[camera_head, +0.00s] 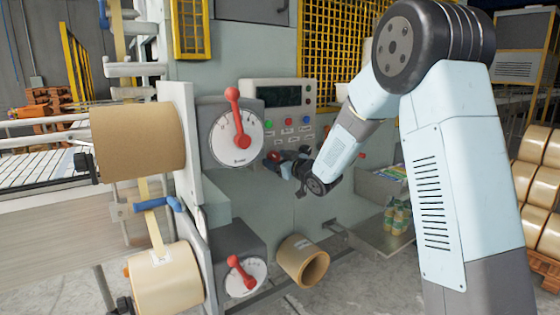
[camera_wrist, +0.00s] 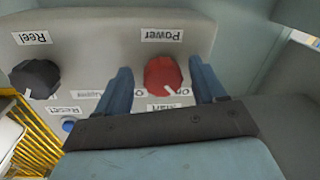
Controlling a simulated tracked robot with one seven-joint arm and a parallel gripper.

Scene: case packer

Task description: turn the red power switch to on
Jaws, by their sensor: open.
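The red power switch (camera_wrist: 163,76) is a round knob on a light panel, under an upside-down "Power" label (camera_wrist: 162,35) in the wrist view. Its white pointer slants to the lower right in that picture. Small position labels beside it are partly hidden, so I cannot read its setting. My gripper (camera_wrist: 160,72) is open, with one blue finger on each side of the knob. A small gap shows on both sides; contact is not visible. In the head view the red knob (camera_head: 273,156) shows just beyond my gripper (camera_head: 284,165).
A dark "Reel" knob (camera_wrist: 36,79) and a blue button (camera_wrist: 68,126) sit left of the switch in the wrist view. In the head view, a dial with a red lever (camera_head: 236,140), a button panel (camera_head: 283,135) and a brown roll (camera_head: 140,140) stand nearby.

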